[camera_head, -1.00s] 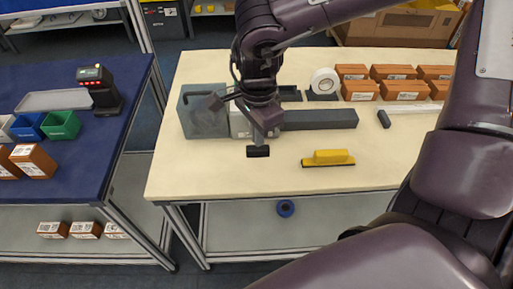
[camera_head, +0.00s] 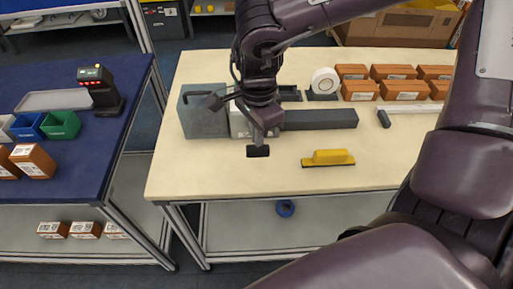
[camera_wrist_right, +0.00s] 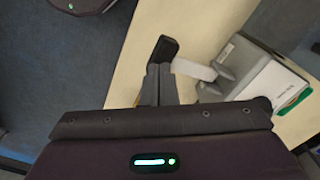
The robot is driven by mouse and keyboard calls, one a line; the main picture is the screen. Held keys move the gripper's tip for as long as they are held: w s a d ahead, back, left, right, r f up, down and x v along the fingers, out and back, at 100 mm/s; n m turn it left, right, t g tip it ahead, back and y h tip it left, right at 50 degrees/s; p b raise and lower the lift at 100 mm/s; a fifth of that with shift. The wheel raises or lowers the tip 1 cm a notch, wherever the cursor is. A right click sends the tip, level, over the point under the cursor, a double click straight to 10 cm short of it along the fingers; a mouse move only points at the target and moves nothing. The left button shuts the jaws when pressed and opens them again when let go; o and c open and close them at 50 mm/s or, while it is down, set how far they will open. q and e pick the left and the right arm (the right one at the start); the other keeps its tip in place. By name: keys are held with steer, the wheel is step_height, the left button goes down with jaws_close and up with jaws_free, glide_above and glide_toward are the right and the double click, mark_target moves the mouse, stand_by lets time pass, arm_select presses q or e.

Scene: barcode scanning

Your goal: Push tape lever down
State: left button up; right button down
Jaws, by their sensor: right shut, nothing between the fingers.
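A tape dispenser (camera_head: 239,121) with a pale body stands on the cream table, partly hidden behind my right wrist. A grey lever with a black end (camera_head: 258,151) appears to project toward the table's front edge. My right gripper (camera_head: 262,134) is over it, pointing down, its fingers shut with nothing between them. In the right wrist view the dispenser (camera_wrist_right: 268,84) is at right, and the shut fingers (camera_wrist_right: 158,84) lie against or just above the black end (camera_wrist_right: 163,48). I cannot tell whether they touch. My left gripper is not in view.
A grey case (camera_head: 202,112) stands left of the dispenser and a long dark grey block (camera_head: 320,119) right of it. A yellow-handled tool (camera_head: 328,158) lies in front. Several brown boxes (camera_head: 402,91) and a white roll (camera_head: 324,81) are behind. The table's front left (camera_head: 195,170) is clear.

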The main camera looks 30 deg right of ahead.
mark_target(258, 149)
steer(key=shift+w+f+b, duration=0.1)
steer(key=shift+f+b, duration=3.7)
steer(key=shift+f, duration=0.25)
steer(key=shift+d, duration=0.1)
steer(key=shift+r, duration=0.1)
step_height(258, 149, up, 13)
steer(key=p, duration=0.9)
steer(key=shift+r, duration=0.15)
